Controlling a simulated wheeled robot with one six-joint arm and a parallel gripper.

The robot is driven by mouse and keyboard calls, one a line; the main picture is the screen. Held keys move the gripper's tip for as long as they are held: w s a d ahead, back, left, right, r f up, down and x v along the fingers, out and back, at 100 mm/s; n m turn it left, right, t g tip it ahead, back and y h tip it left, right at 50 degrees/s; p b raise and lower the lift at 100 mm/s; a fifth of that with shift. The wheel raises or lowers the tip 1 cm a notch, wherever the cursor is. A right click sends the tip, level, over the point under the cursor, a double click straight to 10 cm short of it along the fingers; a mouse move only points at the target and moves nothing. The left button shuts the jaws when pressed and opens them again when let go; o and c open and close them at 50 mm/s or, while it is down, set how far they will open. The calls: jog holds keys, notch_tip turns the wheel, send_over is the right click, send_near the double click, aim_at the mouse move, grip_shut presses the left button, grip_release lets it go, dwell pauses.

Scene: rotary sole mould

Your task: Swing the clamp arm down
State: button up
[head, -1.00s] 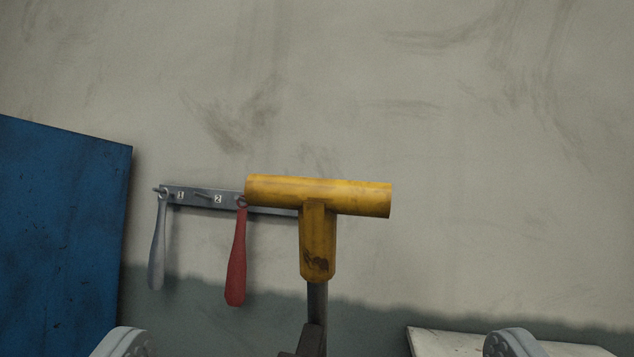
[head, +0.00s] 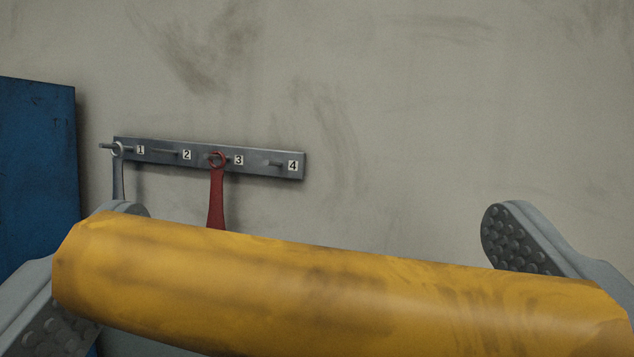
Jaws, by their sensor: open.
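The clamp arm's yellow T-handle (head: 330,290) lies across the bottom of the head view, large and very close. It is a worn cylinder, tilted slightly down to the right. Its stem and the rest of the clamp arm are hidden below the frame. My gripper (head: 315,235) is open, with one grey padded finger at the left and one at the right. The handle's crossbar spans the gap between the fingers and covers part of the left one. I cannot tell whether either finger touches it.
A grey rack (head: 210,158) with pegs numbered 1 to 4 is on the wall behind. A grey tool (head: 118,178) hangs at its left end and a red tool (head: 216,195) near 3. A blue panel (head: 38,170) stands at the left. The wall above is bare.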

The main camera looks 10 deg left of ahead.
jog(key=shift+w+r, duration=0.15)
jog(key=shift+w, duration=0.2)
